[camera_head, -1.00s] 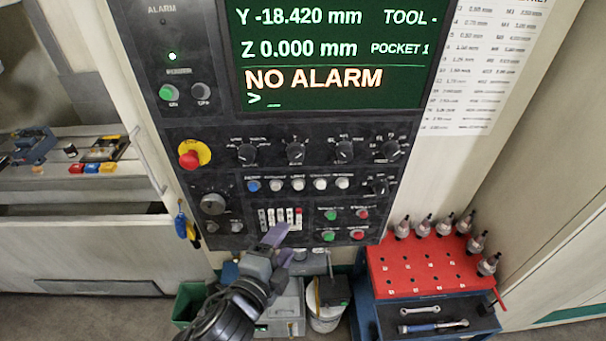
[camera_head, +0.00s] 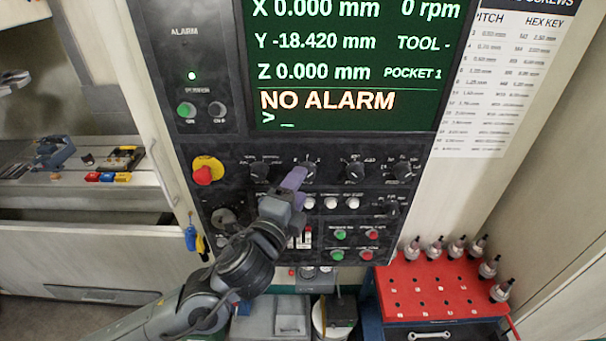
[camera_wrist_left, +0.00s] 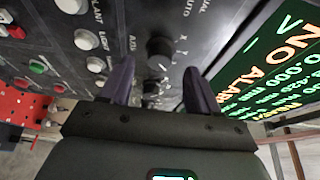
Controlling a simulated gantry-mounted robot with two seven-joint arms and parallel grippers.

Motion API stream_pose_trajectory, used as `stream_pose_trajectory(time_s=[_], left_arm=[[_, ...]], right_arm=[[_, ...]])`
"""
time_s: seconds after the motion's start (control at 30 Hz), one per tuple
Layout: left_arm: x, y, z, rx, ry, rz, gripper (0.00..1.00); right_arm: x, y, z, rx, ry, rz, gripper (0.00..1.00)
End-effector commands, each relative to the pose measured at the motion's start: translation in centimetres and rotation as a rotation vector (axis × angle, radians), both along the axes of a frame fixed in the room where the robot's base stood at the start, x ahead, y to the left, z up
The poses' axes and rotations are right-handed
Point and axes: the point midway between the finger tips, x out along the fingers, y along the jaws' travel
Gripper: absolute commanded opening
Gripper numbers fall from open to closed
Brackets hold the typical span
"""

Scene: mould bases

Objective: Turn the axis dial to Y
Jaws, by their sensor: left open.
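The axis dial is a round black knob (camera_wrist_left: 160,48) on the dark control panel, with the lettering AXIS and X, Y, Z beside it in the left wrist view. In the head view the dial (camera_head: 309,168) is the second in the row under the screen, partly covered by my fingers. My left gripper (camera_head: 294,179) is at the panel, pointing at this dial. In the left wrist view its two purple fingers (camera_wrist_left: 158,80) are open, with the dial between and beyond their tips. Contact cannot be told. The dial's exact pointer setting is too small to read.
Other black dials (camera_head: 355,171) lie along the same row. White push buttons (camera_head: 331,202) are just below, and a red emergency knob (camera_head: 203,174) is to the left. The screen (camera_head: 350,70) is above. A red tool tray (camera_head: 435,288) stands lower right.

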Motion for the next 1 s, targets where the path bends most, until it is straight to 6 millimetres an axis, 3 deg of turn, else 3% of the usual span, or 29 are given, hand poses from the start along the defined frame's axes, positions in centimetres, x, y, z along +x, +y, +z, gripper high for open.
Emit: stream_pose_trajectory(time_s=[0.3, 0.67, 1.0], left_arm=[[2.8, -1.1, 0.1, 0.000, 0.000, 0.000, 0.61], [3.1, -1.2, 0.0, 0.000, 0.000, -0.001, 0.61], [3.1, -1.2, 0.0, 0.000, 0.000, 0.000, 0.11]], right_arm=[[0.0, -0.1, 1.2, -0.004, -0.001, 0.003, 0.43], [0.0, 0.0, 1.2, -0.001, 0.000, 0.001, 0.43], [0.0, 0.1, 1.2, 0.005, 0.000, -0.004, 0.43]])
